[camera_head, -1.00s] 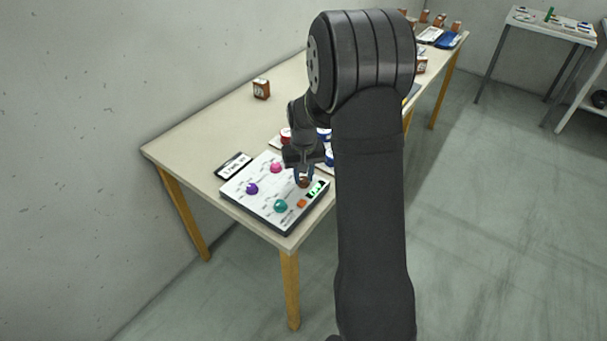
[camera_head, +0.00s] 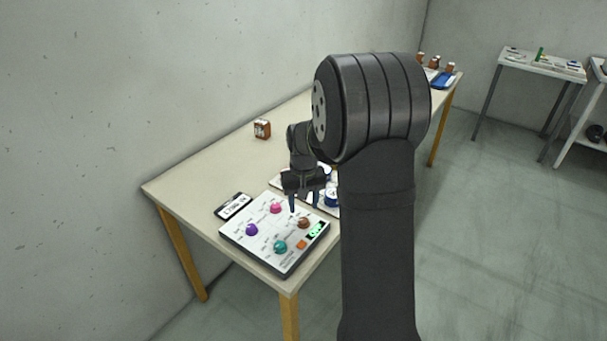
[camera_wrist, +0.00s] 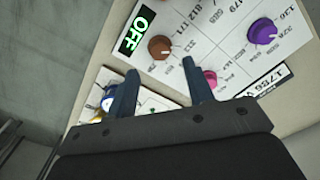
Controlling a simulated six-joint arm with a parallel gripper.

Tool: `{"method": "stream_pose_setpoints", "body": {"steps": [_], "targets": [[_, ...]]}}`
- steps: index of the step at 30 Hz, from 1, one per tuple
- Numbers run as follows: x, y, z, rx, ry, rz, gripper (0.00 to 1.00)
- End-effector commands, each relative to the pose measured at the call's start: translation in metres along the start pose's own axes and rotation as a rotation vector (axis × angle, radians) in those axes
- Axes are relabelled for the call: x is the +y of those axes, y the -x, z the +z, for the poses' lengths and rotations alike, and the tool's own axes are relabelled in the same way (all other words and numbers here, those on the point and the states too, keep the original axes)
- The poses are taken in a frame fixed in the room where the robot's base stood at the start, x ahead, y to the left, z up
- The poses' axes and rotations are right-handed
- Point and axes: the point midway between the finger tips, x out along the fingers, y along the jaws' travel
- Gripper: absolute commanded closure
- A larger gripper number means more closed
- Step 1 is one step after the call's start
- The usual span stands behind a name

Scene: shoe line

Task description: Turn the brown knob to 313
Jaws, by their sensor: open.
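The brown knob (camera_head: 304,222) sits on the white control panel (camera_head: 262,258) near its right side. My gripper (camera_head: 304,205) is above the panel's back right part, apart from the knob. In the wrist view my gripper (camera_wrist: 160,72) has its two fingers spread with nothing between them.
The panel also bears a purple knob (camera_head: 251,230), a pink knob (camera_head: 276,208), a teal knob (camera_head: 280,247), an orange button (camera_head: 301,244) and a green display (camera_head: 315,230), reading OFF in the wrist view. Cups stand behind.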

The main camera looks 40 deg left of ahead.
Motion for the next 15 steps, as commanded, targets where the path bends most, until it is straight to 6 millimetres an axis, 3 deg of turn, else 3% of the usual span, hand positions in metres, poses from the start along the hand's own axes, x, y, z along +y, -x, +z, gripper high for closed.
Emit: {"method": "stream_pose_setpoints", "body": {"steps": [9, 15], "targets": [[0.0, 0.08, -0.001, 0.005, 0.0, 0.0, 0.52], [0.0, 0.112, 0.0, 0.003, 0.0, 0.0, 0.52]]}}
